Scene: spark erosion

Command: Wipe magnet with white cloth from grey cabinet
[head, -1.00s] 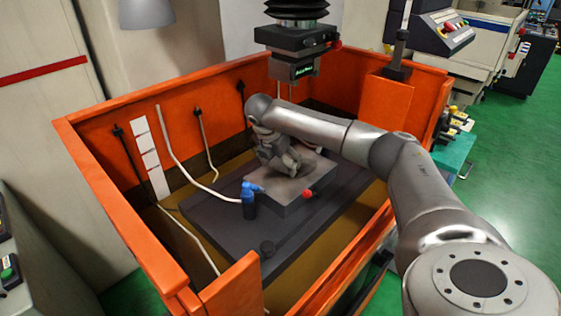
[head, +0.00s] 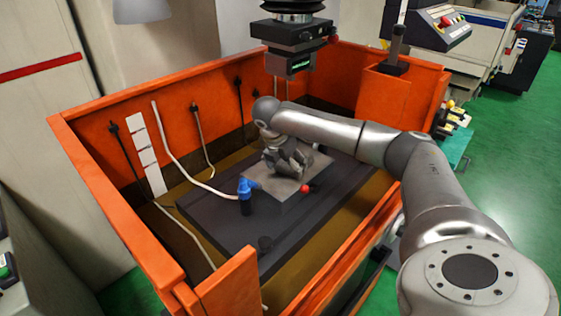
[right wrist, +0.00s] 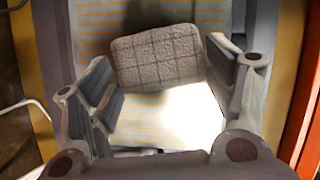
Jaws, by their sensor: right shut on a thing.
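The magnet (head: 264,184) is a flat grey block with a red knob on its front corner, on a dark table inside the orange tank. In the right wrist view its top (right wrist: 150,130) shows pale yellow stripes and a bright glare. My right gripper (head: 291,160) is low over the magnet, pointing down. In the right wrist view its fingers are shut on the cloth (right wrist: 158,58), a pale grey-white folded piece with a check pattern. The cloth lies over the magnet top; I cannot tell whether it touches. My left gripper and the grey cabinet are not clearly in view.
The orange tank walls (head: 110,215) surround the work area. A blue nozzle (head: 245,197) stands at the magnet's left edge. The dark machine head (head: 290,40) hangs above and behind. Cables run along the left wall.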

